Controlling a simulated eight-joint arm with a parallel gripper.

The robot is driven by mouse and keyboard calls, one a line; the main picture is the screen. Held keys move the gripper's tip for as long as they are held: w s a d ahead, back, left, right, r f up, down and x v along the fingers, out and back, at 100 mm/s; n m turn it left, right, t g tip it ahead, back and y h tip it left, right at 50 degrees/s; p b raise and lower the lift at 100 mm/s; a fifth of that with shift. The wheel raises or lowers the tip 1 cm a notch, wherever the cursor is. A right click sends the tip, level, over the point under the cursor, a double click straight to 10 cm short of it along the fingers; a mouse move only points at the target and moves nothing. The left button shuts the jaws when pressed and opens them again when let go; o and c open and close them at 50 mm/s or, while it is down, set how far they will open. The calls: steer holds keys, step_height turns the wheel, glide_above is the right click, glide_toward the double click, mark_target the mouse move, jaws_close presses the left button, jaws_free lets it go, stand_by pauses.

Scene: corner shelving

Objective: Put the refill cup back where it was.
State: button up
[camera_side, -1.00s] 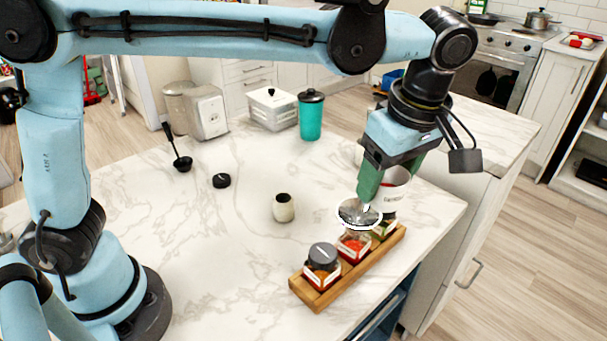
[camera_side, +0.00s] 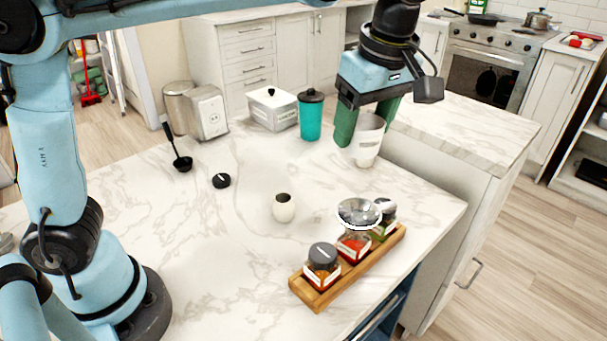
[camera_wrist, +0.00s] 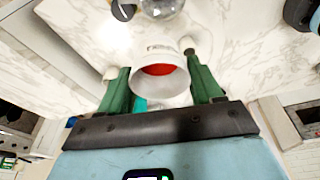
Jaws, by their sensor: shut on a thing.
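The refill cup (camera_side: 368,148) is white with a dark label, upright at the far right part of the counter. My gripper (camera_side: 362,132) is shut on it, with one green finger on each side. I cannot tell whether its base touches the marble. In the wrist view the cup (camera_wrist: 172,84) sits between the green fingers, and red contents show inside it. A shiny metal funnel (camera_side: 358,211) sits on the middle jar (camera_side: 353,246), which holds red contents, in the wooden rack.
The wooden rack (camera_side: 322,300) also holds a dark-lidded jar (camera_side: 322,262) and a green-filled jar (camera_side: 386,220). A small cream pot (camera_side: 284,207), a black lid (camera_side: 221,181), a black scoop (camera_side: 181,163), a teal canister (camera_side: 311,117) and a white box (camera_side: 272,112) stand on the counter.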

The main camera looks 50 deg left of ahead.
steer(key=a, duration=1.1)
steer(key=s+d+f+x, duration=0.1)
steer(key=d+x, duration=0.1)
steer(key=x, duration=0.9)
steer(key=shift+y, duration=0.4)
steer(key=w+a+f, duration=0.1)
steer(key=a+f, duration=0.1)
steer(key=a, duration=0.1)
steer(key=w+a+f, duration=0.2)
steer(key=a, duration=0.2)
steer(key=w+a+f, duration=0.1)
steer(key=a+f, duration=0.1)
steer(key=a, duration=0.1)
steer(key=shift+w+a+f, duration=0.2)
steer(key=shift+w+f, duration=0.1)
steer(key=shift+w, duration=0.05)
steer(key=shift+f, duration=2.05)
steer(key=shift+f, duration=0.1)
steer(key=o, duration=1.1)
